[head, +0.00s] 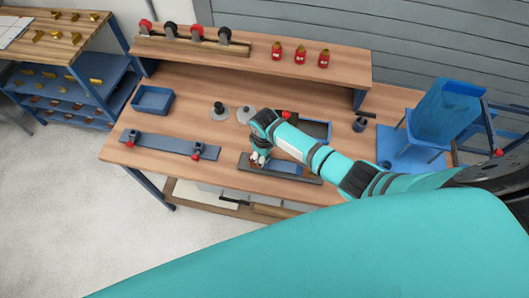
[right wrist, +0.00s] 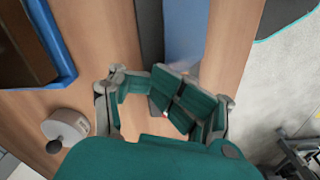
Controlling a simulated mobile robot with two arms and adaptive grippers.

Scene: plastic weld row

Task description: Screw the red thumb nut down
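In the head view my right gripper (head: 259,158) points down at the left end of a dark fixture board (head: 310,179) with a blue plate (head: 285,167) on it. In the right wrist view the finger pads of this gripper (right wrist: 182,103) lie close together with a narrow dark gap. A tiny red and white speck (right wrist: 165,115) shows at the end of that gap. I cannot tell if it is part of the red thumb nut, or if the pads grip anything. The spot under the fingers is hidden. My left gripper is not in view.
A blue-grey strip (head: 172,143) with two red-topped clamps (head: 131,139) (head: 196,151) lies to the left. A raised shelf (head: 300,86) carries red bottles (head: 300,55). A blue chair (head: 440,115) is at right.

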